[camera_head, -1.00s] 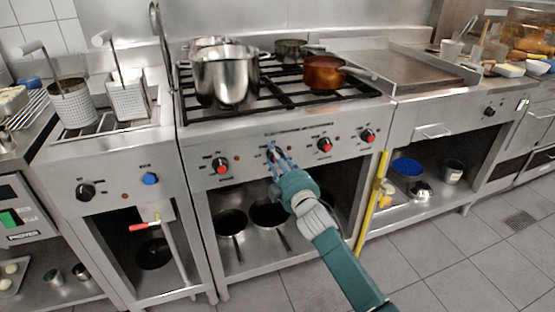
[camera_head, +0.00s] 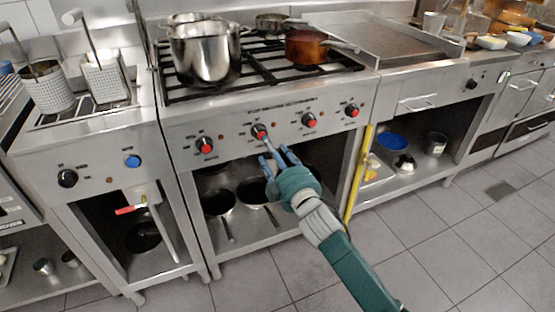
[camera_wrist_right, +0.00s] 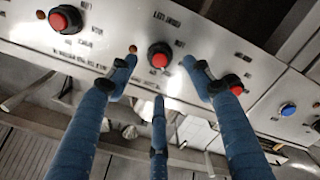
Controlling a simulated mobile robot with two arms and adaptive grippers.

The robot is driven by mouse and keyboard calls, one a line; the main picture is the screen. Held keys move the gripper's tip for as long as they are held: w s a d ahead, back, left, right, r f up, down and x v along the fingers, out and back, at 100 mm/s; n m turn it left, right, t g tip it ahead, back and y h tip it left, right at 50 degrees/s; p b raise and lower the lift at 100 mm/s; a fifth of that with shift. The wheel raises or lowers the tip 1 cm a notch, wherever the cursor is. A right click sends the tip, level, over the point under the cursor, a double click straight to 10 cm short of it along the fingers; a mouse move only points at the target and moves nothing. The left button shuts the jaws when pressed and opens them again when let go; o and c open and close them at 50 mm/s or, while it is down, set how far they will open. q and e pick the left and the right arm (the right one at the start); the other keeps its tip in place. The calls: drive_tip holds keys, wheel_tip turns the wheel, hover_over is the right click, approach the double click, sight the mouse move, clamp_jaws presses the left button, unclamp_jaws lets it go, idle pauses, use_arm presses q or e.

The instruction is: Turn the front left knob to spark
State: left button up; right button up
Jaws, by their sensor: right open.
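The stove front has a row of black knobs with red caps. The leftmost stove knob (camera_head: 204,145) is uncovered; it appears right of centre in the wrist view (camera_wrist_right: 232,85). The second knob from the left (camera_head: 259,131) sits between my right gripper's fingertips in the wrist view (camera_wrist_right: 159,56). My right gripper (camera_head: 273,157) has blue fingers, open and empty, just in front of and below that second knob. The fingers look apart from it. The third knob (camera_head: 309,120) and the rightmost knob (camera_head: 352,111) are clear. My left gripper is not in view.
A steel pot (camera_head: 204,54) and a copper pan (camera_head: 306,46) stand on the burners. A fryer unit with a blue knob (camera_head: 133,161) is at left. A yellow pole (camera_head: 358,172) stands by the stove's right edge. Pans lie on the shelf below; the floor in front is clear.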

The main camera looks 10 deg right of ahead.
drive_tip(key=v, duration=0.3)
drive_tip(key=shift+s+d, duration=0.1)
drive_tip(key=shift+s, duration=0.3)
